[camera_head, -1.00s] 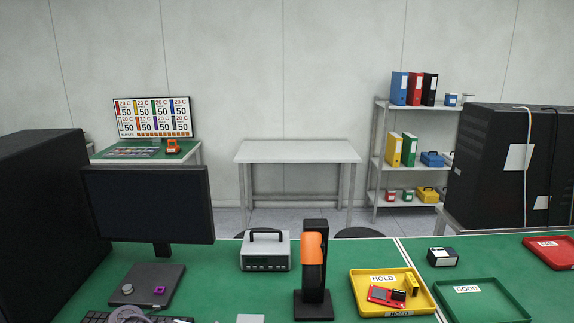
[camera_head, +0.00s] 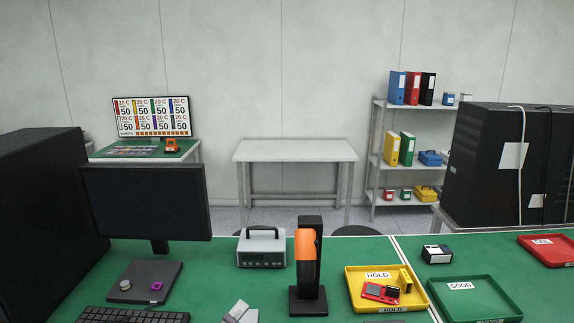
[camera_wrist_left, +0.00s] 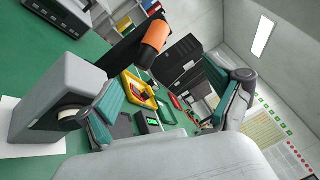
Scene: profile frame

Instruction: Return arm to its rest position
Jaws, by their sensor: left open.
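My left gripper (camera_wrist_left: 160,88) shows in the left wrist view with its two teal-padded fingers spread wide and nothing between them. The view is tilted. A grey box-shaped device (camera_wrist_left: 70,85) with a round dark-rimmed part stands beside the left finger; I cannot tell whether they touch. Past the fingers are the black stand with an orange part (camera_wrist_left: 155,38) and the yellow tray (camera_wrist_left: 135,82). In the head view neither gripper is clearly seen. A grey shape (camera_head: 240,313) is cut off at the bottom edge, and I cannot tell what it is. My right gripper is not in view.
On the green bench (camera_head: 220,285) stand a monitor (camera_head: 145,200), a keyboard (camera_head: 135,315), a grey instrument (camera_head: 262,248), the orange-and-black stand (camera_head: 307,265), a yellow HOLD tray (camera_head: 358,290), a green GOOD tray (camera_head: 470,310) and a red tray (camera_head: 548,250).

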